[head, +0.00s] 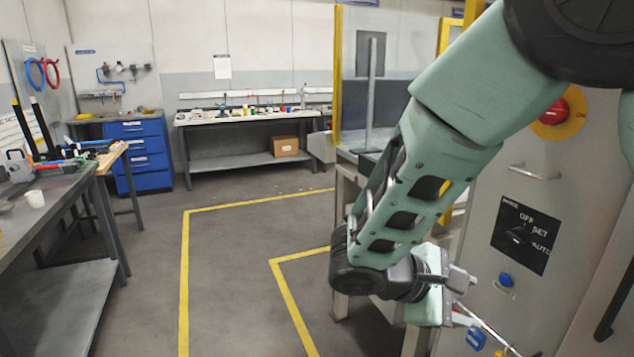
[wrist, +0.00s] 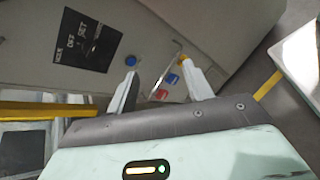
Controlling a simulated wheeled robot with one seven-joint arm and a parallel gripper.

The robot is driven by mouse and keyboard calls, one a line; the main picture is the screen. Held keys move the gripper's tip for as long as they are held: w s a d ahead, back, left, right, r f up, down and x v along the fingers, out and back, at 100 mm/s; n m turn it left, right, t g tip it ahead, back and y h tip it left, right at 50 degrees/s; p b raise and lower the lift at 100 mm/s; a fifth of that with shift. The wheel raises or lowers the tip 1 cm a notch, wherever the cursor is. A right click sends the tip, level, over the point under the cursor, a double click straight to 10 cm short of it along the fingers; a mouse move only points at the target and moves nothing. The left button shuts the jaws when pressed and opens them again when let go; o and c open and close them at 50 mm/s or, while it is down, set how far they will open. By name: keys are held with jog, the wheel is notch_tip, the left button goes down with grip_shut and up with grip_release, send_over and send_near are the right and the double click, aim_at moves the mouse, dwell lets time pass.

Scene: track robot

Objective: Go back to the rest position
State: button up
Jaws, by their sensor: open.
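My gripper (wrist: 165,88) is open and empty in the wrist view, its two fingers apart in front of the grey machine cabinet. In the head view my gripper (head: 466,290) is low at the right, at the end of my green arm, beside the cabinet (head: 535,170). The cabinet bears a black mode selector plate (head: 521,235) marked OFF, SET and AUTO, which also shows in the wrist view (wrist: 82,40). A blue button (head: 506,279) is below the plate. A metal rod or handle (head: 488,325) shows near the fingers; whether they touch it I cannot tell.
A red emergency knob (head: 553,112) on a yellow disc and a handle (head: 534,172) stick out from the cabinet. A workbench (head: 60,205) is at the left, a long bench (head: 250,117) at the back. The floor between, with yellow lines, is free.

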jog(key=s+a+r+m+y, duration=0.1)
jog(key=s+a+m+y, duration=0.1)
jog(key=s+a+y, duration=0.3)
jog(key=s+a+r+m+g+y+p, duration=0.1)
jog(key=s+a+y, duration=0.4)
jog(key=s, duration=0.7)
jog(key=m+y, duration=0.1)
jog(key=y, duration=0.1)
jog(key=shift+s+r+y, duration=0.15)
jog(key=shift+s+y, duration=0.2)
jog(key=shift+y, duration=0.05)
